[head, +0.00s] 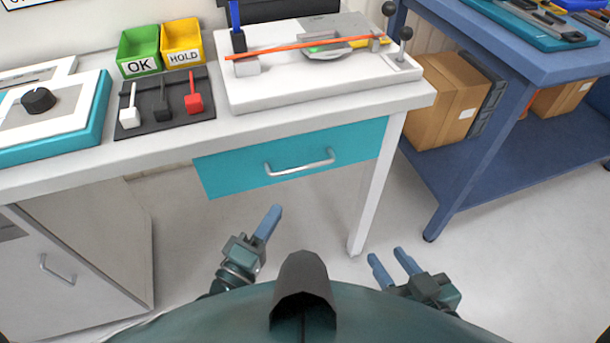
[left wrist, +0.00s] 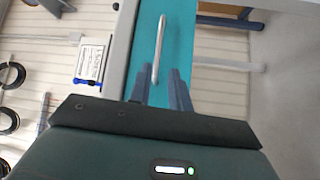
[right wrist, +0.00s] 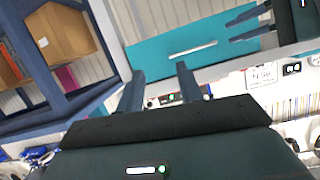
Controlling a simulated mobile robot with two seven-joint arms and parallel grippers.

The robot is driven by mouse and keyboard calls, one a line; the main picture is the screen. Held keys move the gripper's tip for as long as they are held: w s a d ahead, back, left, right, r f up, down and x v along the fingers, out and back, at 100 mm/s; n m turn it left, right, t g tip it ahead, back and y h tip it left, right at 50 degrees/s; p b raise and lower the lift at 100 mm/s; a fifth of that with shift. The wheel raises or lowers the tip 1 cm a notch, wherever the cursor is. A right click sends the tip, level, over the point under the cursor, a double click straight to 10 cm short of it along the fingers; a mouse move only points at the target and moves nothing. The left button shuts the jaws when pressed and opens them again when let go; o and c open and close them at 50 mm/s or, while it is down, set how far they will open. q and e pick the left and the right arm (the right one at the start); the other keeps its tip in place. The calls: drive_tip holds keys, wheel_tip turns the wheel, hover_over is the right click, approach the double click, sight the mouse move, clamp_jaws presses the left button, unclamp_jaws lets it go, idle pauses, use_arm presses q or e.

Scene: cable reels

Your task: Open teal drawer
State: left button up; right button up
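The teal drawer (head: 235,175) sits under the white workbench top, and its front looks flush with the bench. Its silver bar handle (head: 300,166) runs across the middle of the front. My left gripper (head: 272,213) is below and in front of the drawer, apart from the handle. In the left wrist view its fingers (left wrist: 160,78) are parted and empty, with the handle (left wrist: 159,50) lined up beyond the gap. My right gripper (head: 387,256) is open and empty, lower right of the drawer. The drawer (right wrist: 150,55) and handle (right wrist: 192,49) also show in the right wrist view.
The white workbench (head: 330,95) carries a green OK bin (head: 139,50), a yellow HOLD bin (head: 182,42) and a lever panel (head: 164,105). A bench leg (head: 375,195) stands right of the drawer. A blue shelf table (head: 490,130) is farther right. Floor before the drawer is free.

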sight(303, 166)
use_arm(q)
drive_tip(key=x, duration=1.3)
drive_tip(key=shift+w, duration=0.2)
clamp_jaws()
